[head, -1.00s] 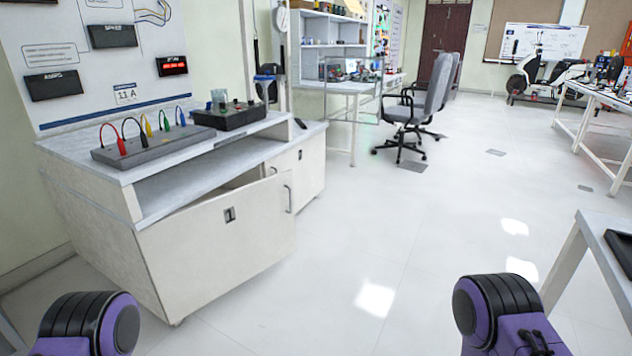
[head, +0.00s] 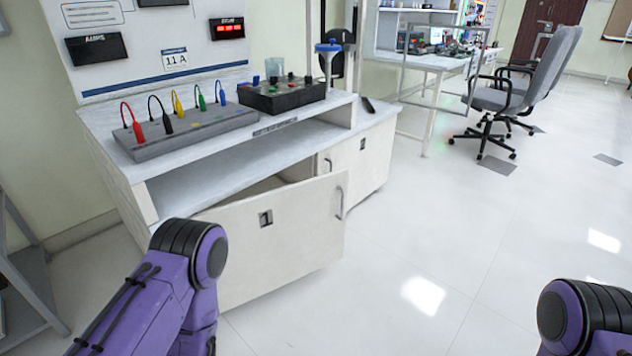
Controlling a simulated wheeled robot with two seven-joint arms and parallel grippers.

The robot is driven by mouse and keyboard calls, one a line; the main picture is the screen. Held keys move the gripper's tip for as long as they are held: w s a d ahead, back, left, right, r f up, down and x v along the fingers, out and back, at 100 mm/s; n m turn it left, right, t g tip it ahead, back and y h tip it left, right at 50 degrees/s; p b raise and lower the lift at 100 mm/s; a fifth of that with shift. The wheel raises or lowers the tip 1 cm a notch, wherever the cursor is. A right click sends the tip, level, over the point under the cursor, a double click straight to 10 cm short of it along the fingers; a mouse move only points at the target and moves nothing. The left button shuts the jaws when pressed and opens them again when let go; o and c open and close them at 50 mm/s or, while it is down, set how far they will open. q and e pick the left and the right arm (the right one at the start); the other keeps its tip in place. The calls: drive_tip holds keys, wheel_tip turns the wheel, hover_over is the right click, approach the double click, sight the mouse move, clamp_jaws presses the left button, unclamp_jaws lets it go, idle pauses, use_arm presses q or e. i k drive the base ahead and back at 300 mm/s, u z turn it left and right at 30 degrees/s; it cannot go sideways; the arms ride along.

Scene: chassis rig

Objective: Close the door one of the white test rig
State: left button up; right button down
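The white test rig (head: 157,203) stands at the left of the head view. Its door one (head: 292,225), a white panel with a dark "1" plate and a grey handle (head: 340,203) at its right edge, stands partly open. A dark gap shows above and behind it. A second door (head: 362,160), with its own handle, looks shut to the right. Purple links of my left arm cover the lower left part of door one; part of my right arm shows at the lower right. Neither gripper is in the picture.
Cables in several colours (head: 175,112) and a black box (head: 282,95) sit on the rig's top. Grey office chairs (head: 520,90) stand at the back right by a white bench (head: 440,62). A grey frame (head: 25,275) stands at the far left. The floor right of the rig is clear.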

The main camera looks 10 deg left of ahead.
sight(276, 238)
drive_tip(key=u, duration=0.6)
drive_tip(key=i, duration=0.9)
drive_tip(key=u, duration=0.65)
